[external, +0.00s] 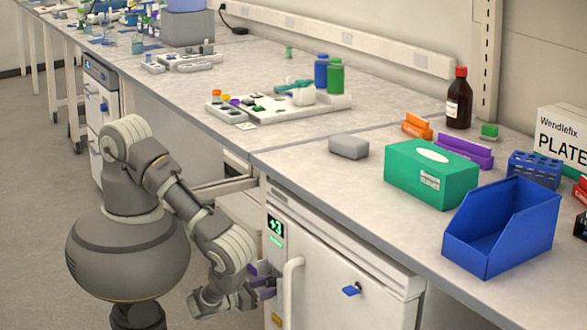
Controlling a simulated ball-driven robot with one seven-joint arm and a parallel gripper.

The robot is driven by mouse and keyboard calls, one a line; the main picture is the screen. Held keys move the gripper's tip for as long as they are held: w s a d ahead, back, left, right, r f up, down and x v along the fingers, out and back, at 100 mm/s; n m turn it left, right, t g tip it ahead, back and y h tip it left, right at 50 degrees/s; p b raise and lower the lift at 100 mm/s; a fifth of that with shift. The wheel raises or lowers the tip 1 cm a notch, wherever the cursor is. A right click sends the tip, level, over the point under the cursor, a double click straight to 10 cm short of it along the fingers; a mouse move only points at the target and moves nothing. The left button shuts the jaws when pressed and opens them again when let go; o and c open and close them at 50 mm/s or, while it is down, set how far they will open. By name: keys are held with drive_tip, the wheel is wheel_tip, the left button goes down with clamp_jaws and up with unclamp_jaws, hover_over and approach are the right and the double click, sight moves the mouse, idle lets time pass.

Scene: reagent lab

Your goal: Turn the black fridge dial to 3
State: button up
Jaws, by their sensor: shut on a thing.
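The white under-bench fridge (340,285) stands at the lower middle of the external view. A small dark display (276,226) at its upper left front reads "+3" in green, with a green bar below. My gripper (264,281) is at the fridge's left front edge, below the display, with its purple fingers shut. It is closed on the black fridge dial, which is mostly hidden between the fingers. I cannot read the dial's pointer or scale.
A white vertical handle (291,290) stands just right of my gripper. A blue key (351,289) sticks out of the fridge front. A yellow tag (276,320) is below. The bench (300,160) overhangs above, holding a green box (431,174) and a blue bin (500,228).

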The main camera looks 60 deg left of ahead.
drive_tip(key=o, duration=1.1)
drive_tip(key=shift+c, duration=0.2)
drive_tip(key=s+b, duration=0.1)
drive_tip(key=s, duration=0.6)
drive_tip(key=shift+s, duration=0.4)
